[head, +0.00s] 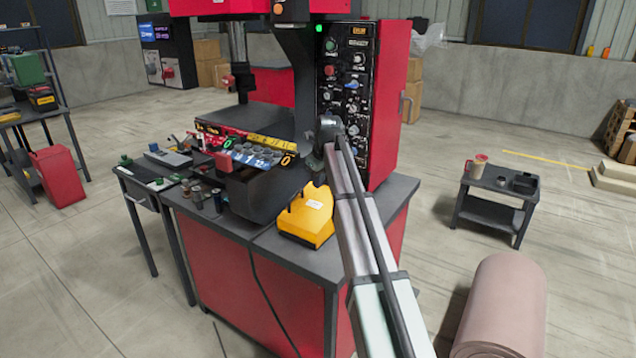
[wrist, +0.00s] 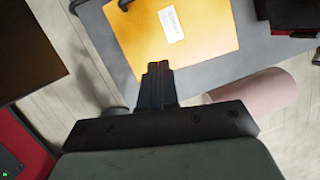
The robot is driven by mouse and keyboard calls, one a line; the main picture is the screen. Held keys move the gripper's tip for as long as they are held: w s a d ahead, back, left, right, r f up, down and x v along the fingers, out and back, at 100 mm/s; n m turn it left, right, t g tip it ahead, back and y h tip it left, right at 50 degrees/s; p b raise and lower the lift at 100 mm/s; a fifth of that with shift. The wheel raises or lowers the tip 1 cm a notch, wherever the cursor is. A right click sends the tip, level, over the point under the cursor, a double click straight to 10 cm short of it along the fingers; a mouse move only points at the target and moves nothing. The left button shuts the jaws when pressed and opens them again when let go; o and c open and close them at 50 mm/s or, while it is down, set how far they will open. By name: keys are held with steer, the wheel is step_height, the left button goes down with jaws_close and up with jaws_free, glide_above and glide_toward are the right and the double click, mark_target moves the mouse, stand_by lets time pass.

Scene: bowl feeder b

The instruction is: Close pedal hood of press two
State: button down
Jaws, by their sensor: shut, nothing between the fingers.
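A yellow hood (head: 307,217) with a white label sits on the dark top of the red press's base, right of the press bed. Its top face slopes, and I cannot tell from here how far it stands open. In the wrist view the yellow hood (wrist: 200,48) fills the upper middle, with its near edge by my fingertips. My gripper (wrist: 157,67) is shut and empty, its tips overlapping that edge in the picture. I cannot tell whether they touch it. In the head view my arm's end is above the hood, and the fingers are hard to make out.
The press's control panel (head: 345,90) with knobs and buttons rises just behind my arm. Blue and dark numbered parts (head: 258,155) lie along the press bed to the left. A small dark side table (head: 492,200) and a pinkish roll (head: 505,300) stand on the right.

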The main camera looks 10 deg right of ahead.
steer(key=v, duration=1.3)
steer(key=s+d+f+n+g+h, duration=0.1)
steer(key=s+d+f+n+g, duration=0.15)
steer(key=s+d+f, duration=0.7)
steer(key=s+d+f+n+g+h, duration=0.1)
steer(key=s+f+n+g, duration=0.2)
steer(key=f, duration=1.4)
steer(key=s+d+f+n+g, duration=0.1)
steer(key=s+d+f+n, duration=0.35)
steer(key=f, duration=0.95)
steer(key=s+a+f+n+g, duration=0.1)
steer(key=s+a+f+n, duration=0.4)
steer(key=s+f, duration=0.55)
steer(key=s+a+f+n+g, duration=0.1)
steer(key=s+a+f+n, duration=0.35)
steer(key=s+f, duration=0.55)
steer(key=s+a+f+n, duration=0.2)
steer(key=s+f+n, duration=0.1)
steer(key=s, duration=0.5)
steer(key=s+a+f+n+g, duration=0.1)
steer(key=s+a+f+n, duration=0.2)
steer(key=s+f, duration=0.2)
steer(key=s+a+f+n+g+y, duration=0.1)
steer(key=s+a+f+n, duration=0.2)
steer(key=s, duration=0.7)
steer(key=shift+s+a+f+n, duration=0.25)
steer(key=shift+s+f+n, duration=0.1)
steer(key=shift+f, duration=0.25)
